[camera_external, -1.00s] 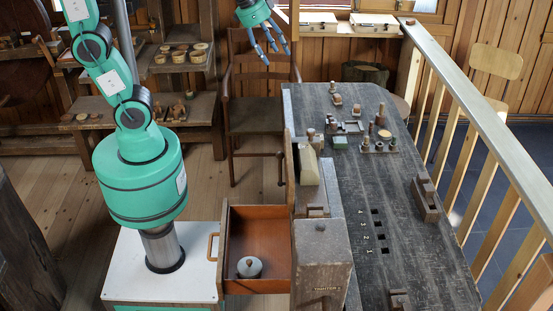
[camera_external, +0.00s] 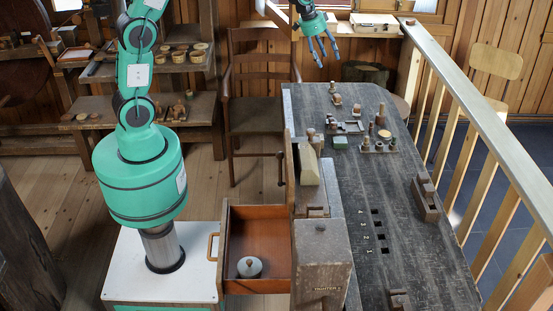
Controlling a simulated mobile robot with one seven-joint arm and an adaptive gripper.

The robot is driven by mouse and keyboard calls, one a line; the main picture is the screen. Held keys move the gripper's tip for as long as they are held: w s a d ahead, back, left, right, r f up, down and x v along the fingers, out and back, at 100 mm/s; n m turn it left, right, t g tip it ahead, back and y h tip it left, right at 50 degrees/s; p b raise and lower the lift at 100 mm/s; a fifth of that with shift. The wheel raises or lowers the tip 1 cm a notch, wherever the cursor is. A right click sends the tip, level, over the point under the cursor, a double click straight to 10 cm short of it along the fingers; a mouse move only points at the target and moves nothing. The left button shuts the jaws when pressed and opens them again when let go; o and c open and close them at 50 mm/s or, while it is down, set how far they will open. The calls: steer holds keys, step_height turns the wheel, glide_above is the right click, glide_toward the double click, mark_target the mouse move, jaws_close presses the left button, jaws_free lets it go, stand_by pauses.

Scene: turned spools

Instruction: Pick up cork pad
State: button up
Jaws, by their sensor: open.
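My gripper (camera_external: 323,52) is open and empty, with its fingers spread and pointing down. It hangs in the air near the far end of the dark workbench (camera_external: 410,230), well above its top. A grey fixture (camera_external: 350,127) and a small green-topped block (camera_external: 340,143) sit nearer.
A wooden rack (camera_external: 379,149) holds several small pieces, with a turned peg (camera_external: 380,115) behind it. A brown wooden block (camera_external: 425,199) lies near the right edge. An open drawer (camera_external: 257,224) holds a lidded round pot (camera_external: 249,267). A railing (camera_external: 480,130) runs along the right.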

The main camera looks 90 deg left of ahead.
steer(key=w+a+f, duration=0.2)
steer(key=a+f, duration=0.7)
steer(key=a, duration=0.1)
steer(key=w+a+f, duration=0.2)
steer(key=a+f, duration=0.7)
steer(key=a, duration=0.1)
steer(key=shift+w+n, duration=0.15)
steer(key=shift+n, duration=0.25)
glide_above(336, 95)
steer(key=s+d, duration=0.1)
steer(key=s, duration=0.2)
steer(key=f, duration=0.7)
steer(key=shift+w+f+b, duration=0.1)
steer(key=shift+w+b, duration=0.15)
steer(key=shift+b, duration=0.15)
steer(key=shift+w+f, duration=0.2)
steer(key=shift+f, duration=0.15)
steer(key=shift+b+x, duration=0.55)
steer(key=shift+x, duration=2.05)
steer(key=shift+a, duration=0.15)
